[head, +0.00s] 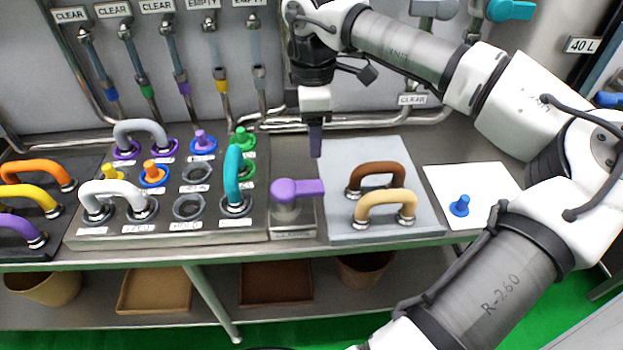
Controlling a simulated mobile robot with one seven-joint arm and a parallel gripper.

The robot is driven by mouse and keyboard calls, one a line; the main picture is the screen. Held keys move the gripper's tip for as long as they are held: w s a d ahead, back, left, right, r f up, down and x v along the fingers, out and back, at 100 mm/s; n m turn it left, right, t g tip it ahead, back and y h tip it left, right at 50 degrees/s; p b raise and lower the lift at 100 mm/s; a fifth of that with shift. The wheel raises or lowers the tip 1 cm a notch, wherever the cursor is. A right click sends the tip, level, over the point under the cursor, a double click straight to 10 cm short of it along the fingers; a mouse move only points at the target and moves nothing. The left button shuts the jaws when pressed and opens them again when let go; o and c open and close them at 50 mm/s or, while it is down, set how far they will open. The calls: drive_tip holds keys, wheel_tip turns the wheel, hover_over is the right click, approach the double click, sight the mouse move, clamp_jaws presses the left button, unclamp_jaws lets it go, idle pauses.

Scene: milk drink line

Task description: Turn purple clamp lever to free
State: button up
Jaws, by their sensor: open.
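The purple clamp lever (300,189) is on a metal post at the front of the bench, between the panel of ports and the grey board. Its round hub is at the left and its handle points right. My gripper (315,153) points down above and behind the handle's right end and seems apart from it. The fingers are seen edge-on as one dark shape, so the gap between them is hidden. My gripper is open with nothing visible in it.
The port panel (85,237) at left carries white, grey and teal bend pipes and coloured plugs. The grey board (340,229) at right holds a brown and a tan handle pipe. A blue plug (460,206) stands on a white sheet. Pipes run along the back wall.

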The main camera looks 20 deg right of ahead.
sight(312, 186)
wheel_tip(312, 186, down, 13)
drive_tip(key=b, duration=0.5)
drive_tip(key=shift+a, duration=0.1)
clamp_jaws()
